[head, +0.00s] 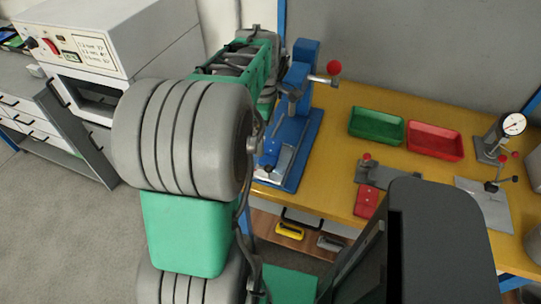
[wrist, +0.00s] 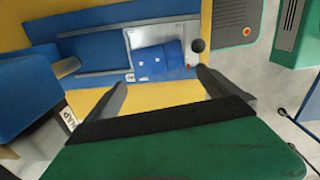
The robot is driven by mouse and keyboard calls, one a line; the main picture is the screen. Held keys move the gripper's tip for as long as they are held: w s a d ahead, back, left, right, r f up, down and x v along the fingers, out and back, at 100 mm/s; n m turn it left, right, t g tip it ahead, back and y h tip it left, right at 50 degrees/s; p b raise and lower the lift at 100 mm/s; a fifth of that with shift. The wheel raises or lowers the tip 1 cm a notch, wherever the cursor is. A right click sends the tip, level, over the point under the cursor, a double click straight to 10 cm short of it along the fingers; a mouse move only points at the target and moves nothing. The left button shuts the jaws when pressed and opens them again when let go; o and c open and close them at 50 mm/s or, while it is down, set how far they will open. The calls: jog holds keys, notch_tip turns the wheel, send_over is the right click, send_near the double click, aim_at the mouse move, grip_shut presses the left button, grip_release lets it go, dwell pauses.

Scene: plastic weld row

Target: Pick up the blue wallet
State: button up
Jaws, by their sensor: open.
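In the wrist view, a small blue piece (wrist: 158,58) with a few pale spots lies on a silver plate on the blue base of the press. It may be the blue wallet, but I cannot tell it surely from a part of the press. My gripper (wrist: 161,78) is open and empty, its two fingers apart and pointing toward the blue piece, with yellow bench top visible between them. In the head view, I cannot make out the wallet or the gripper's fingers; my own arm covers much of the middle.
The blue press (head: 303,128) with a red-knobbed lever stands on the yellow bench (head: 340,105). A green tray (head: 377,126), a red tray (head: 435,141), a red-handled clamp (head: 367,203) and a dial gauge (head: 513,124) are to its right. A white oven stands at the left.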

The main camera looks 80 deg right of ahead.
aim_at(266, 149)
notch_tip(266, 149, down, 6)
jog(key=shift+s+d+f, duration=0.1)
jog(key=shift+d+f, duration=0.05)
jog(key=shift+c, duration=0.4)
jog(key=c, duration=1.2)
jog(key=shift+o, duration=0.2)
jog(key=shift+r, duration=0.2)
